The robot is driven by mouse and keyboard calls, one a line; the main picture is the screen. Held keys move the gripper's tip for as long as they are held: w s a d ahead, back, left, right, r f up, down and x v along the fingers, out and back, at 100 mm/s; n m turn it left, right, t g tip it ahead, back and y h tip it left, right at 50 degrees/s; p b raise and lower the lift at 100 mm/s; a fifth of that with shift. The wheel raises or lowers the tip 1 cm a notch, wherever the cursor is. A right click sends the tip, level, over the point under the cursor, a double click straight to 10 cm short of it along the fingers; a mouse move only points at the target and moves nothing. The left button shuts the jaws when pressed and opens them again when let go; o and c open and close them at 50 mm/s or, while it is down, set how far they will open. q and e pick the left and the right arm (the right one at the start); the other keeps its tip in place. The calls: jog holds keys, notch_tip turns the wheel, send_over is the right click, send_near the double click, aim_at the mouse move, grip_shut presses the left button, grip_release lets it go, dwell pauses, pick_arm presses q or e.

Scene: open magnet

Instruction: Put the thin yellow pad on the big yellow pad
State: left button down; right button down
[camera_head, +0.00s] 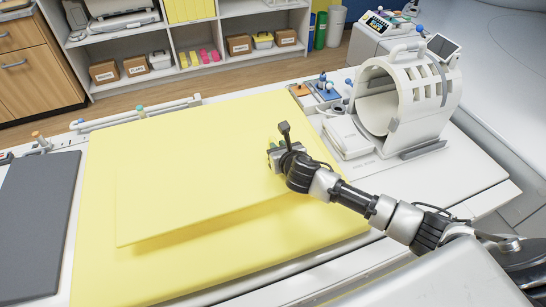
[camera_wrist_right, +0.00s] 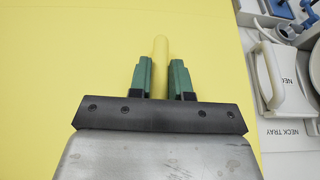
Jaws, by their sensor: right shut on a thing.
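The thin yellow pad (camera_head: 200,175) is spread over the big yellow pad (camera_head: 215,265), which lies flat on the white bench. A shadow under the thin pad's near edge shows that this edge is raised above the big pad. My right gripper (camera_head: 273,157) is at the right part of the thin pad. The similar yellow makes the pads' outlines hard to separate there. My left gripper is out of view.
A white ring-shaped coil (camera_head: 415,100) stands at the right beside a white neck-tray block (camera_head: 346,137). A dark grey pad (camera_head: 35,220) lies at the left. Shelves (camera_head: 190,45) stand beyond the bench.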

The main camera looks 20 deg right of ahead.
aim_at(289, 184)
jog(key=shift+w+a+f, duration=0.3)
jog(key=shift+w+f, duration=0.2)
jog(key=shift+w, duration=0.3)
jog(key=shift+f, duration=0.25)
notch_tip(289, 184, down, 4)
jog(key=shift+r+b, duration=0.15)
jog(key=shift+b, duration=0.2)
jog(key=c, duration=1.1)
grip_release()
jog(key=shift+o, duration=0.2)
jog(key=shift+s, duration=0.1)
jog(key=p+v, duration=0.1)
jog(key=v, duration=1.1)
